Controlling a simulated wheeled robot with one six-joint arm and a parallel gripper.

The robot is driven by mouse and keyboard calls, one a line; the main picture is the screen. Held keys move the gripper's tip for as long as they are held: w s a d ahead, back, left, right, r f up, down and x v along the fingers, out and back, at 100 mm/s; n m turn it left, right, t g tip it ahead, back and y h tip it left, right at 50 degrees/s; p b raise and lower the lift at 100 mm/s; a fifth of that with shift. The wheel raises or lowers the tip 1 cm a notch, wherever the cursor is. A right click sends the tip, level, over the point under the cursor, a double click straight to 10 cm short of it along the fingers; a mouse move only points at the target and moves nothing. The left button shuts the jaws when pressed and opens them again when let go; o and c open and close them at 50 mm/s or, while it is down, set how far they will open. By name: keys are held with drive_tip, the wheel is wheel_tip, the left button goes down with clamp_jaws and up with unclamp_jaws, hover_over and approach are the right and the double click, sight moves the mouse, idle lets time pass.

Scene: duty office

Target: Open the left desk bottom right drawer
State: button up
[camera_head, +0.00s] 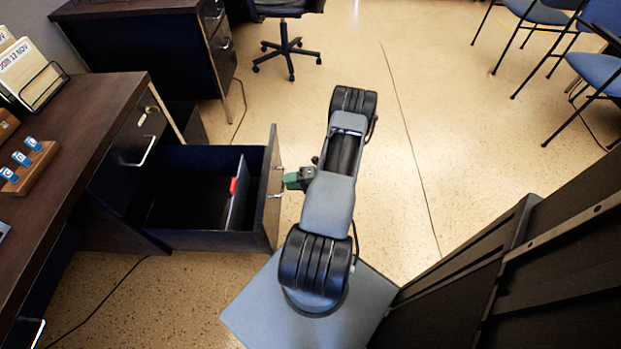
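The left desk (82,130) is dark wood and stands at the left of the head view. Its bottom right drawer (205,239) is pulled well out, and its dark inside shows, with a divider (236,190) and a small red item in it. The drawer's pale front (265,206) faces right, with small bright metal handle parts (275,196) on it. My gripper (287,180), with a green part, is right at this front by the handle. My arm hides part of it, and I cannot tell whether its fingers are open or closed on the handle.
The drawer above, with a silver handle (141,152), is closed. Another desk (150,40) and a swivel chair (287,45) stand at the back. Blue chairs (598,72) are at the upper right. A dark cabinet-like structure (560,270) fills the lower right.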

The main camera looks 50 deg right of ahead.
drive_tip(key=p+v, duration=0.1)
drive_tip(key=v, duration=1)
drive_tip(key=shift+s, duration=0.15)
